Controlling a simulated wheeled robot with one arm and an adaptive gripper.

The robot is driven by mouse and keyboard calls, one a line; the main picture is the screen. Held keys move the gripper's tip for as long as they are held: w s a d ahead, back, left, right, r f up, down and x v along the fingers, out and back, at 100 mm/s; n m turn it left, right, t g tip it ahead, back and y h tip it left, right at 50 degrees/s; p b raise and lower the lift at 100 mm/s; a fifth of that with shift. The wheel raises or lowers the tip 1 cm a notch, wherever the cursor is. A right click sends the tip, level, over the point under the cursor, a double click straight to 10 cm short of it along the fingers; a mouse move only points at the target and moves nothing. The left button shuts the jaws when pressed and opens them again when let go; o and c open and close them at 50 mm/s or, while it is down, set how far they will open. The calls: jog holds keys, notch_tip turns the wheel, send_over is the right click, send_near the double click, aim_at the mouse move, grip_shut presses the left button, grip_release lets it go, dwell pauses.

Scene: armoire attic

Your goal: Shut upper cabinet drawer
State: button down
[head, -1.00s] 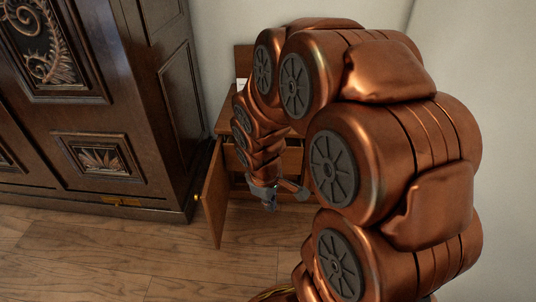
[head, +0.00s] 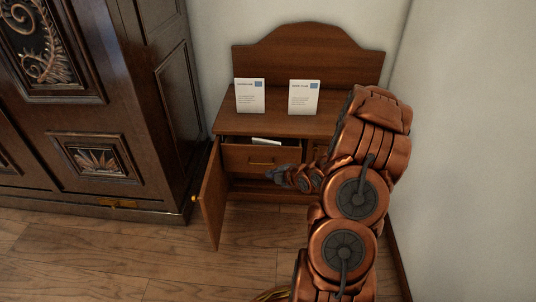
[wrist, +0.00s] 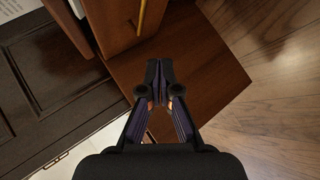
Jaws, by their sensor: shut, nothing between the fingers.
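The upper drawer (head: 248,158) of the small wooden cabinet stands partly pulled out. Its brass bar handle (head: 262,162) faces the room, and a dark gap with a white paper (head: 266,142) shows above its front. My gripper (head: 270,174) is shut and empty, just below and in front of the drawer front in the head view; I cannot tell whether it touches. In the wrist view my gripper (wrist: 160,72) is shut over a brown wooden panel (wrist: 205,75). A brass bar handle (wrist: 143,16) shows just beyond the fingertips.
The cabinet's lower door (head: 212,197) stands open on the left, with a brass knob (head: 194,198). Two white cards stand on the cabinet top (head: 283,124). A dark carved armoire (head: 150,80) is close on the left, a wall on the right. Wooden floor (head: 150,240) in front is clear.

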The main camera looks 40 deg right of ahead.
jog(key=f+t, duration=0.1)
jog(key=n+t+b, duration=0.2)
jog(key=t+b, duration=0.3)
jog(key=t, duration=0.1)
send_near(262, 147)
jog(key=w+a, duration=0.2)
jog(key=w, duration=0.3)
jog(key=shift+w+d+b, duration=0.35)
jog(key=shift+w+d, duration=0.25)
jog(key=shift+d, duration=0.2)
jog(key=shift+w, duration=0.1)
